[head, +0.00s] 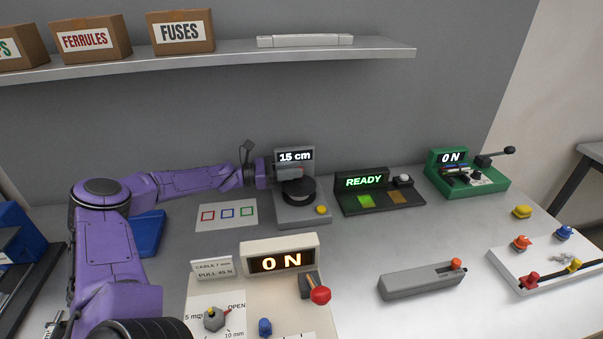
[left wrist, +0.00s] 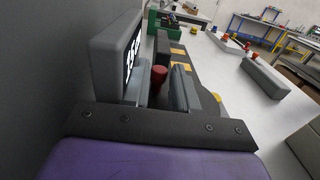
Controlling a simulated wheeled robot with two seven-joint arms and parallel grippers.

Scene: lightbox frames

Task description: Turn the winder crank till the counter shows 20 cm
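The winder (head: 302,214) is a grey unit at the back middle of the bench, with a dark round drum (head: 298,192) and an upright display (head: 295,156) reading "15 cm". My left gripper (head: 288,172) reaches in from the left over the drum, below the display. In the left wrist view, the red crank knob (left wrist: 159,76) stands between my two grey fingers (left wrist: 161,92), which sit close on either side of it. The crank arm is hidden in the head view by the gripper. My right gripper is not in view.
A dark unit reading "READY" (head: 364,182) stands just right of the winder, then a green unit reading "ON" (head: 449,158). A printed card (head: 226,215) lies to its left. In front are a cream unit reading "ON" (head: 280,243) and a grey bar-shaped device (head: 420,283).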

